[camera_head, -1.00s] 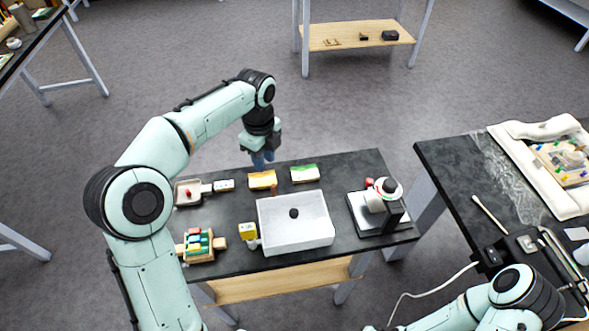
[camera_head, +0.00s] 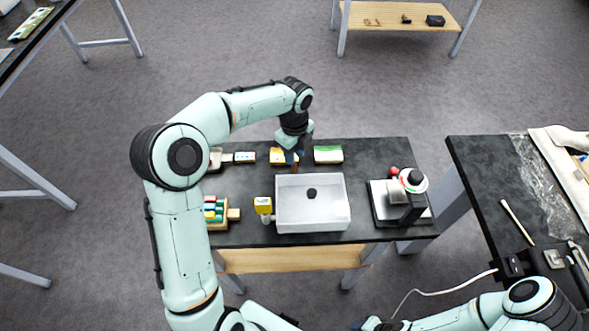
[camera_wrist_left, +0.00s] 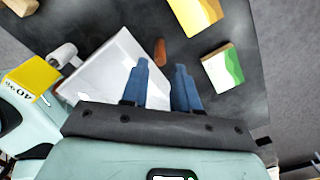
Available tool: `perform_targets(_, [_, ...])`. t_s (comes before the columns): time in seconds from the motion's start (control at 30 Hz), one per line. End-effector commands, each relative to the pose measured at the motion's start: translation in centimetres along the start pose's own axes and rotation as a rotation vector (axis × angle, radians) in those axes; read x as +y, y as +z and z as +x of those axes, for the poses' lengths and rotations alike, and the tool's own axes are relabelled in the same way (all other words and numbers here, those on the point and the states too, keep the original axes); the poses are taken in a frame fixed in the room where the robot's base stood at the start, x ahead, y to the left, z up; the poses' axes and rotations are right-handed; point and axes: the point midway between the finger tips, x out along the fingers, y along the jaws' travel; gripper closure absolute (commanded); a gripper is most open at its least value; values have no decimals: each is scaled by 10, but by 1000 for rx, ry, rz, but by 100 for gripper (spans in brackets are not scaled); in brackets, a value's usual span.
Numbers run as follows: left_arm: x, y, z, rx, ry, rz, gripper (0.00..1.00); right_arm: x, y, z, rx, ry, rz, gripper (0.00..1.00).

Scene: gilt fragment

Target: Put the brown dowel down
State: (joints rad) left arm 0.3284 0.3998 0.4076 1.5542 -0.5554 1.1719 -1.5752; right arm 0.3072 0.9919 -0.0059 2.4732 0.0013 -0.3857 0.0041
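The brown dowel (camera_wrist_left: 160,52) shows in the left wrist view beyond my left fingertips, in line with the gap between them. It also shows as a small brown piece just below my left gripper (camera_head: 292,157) in the head view, close to the back rim of the white tray (camera_head: 340,205). My left gripper (camera_wrist_left: 161,70) has its two blue fingers apart, with a clear gap and no visible contact with the dowel. Whether the dowel's foot rests on the dark table (camera_head: 360,160) is hard to tell. My right gripper (camera_head: 372,323) is barely in view at the bottom edge.
A yellow-orange block (camera_head: 278,154) and a green-white block (camera_head: 328,154) lie behind the tray. A yellow-headed item (camera_head: 263,205) stands at its left. A machine with a round top (camera_head: 412,181) stands at the right. Bare tabletop lies between tray and machine.

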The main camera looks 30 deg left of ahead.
Motion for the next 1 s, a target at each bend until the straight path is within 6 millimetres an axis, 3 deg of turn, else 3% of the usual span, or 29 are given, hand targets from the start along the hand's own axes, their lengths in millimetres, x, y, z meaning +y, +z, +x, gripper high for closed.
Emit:
perform_targets(0.2, [0, 0, 28, 1, 2, 0, 70, 2, 2, 3, -3, 1, 1, 59])
perform_targets(0.47, [0, 0, 30, 0, 0, 0, 70, 2, 2, 3, -2, 1, 1, 59])
perform_targets(0.5, [0, 0, 30, 0, 0, 0, 83, 2, 2, 3, -2, 1, 1, 59])
perform_targets(0.57, [0, 0, 30, 0, 0, 0, 100, 2, 2, 3, -2, 1, 1, 59])
perform_targets(0.87, [0, 0, 29, 0, -1, 0, 100, 2, 2, 3, -2, 1, 1, 59])
perform_targets(1.0, [-1, 0, 20, -1, -4, -1, 100, 1, 1, 1, -1, 0, 0, 59])
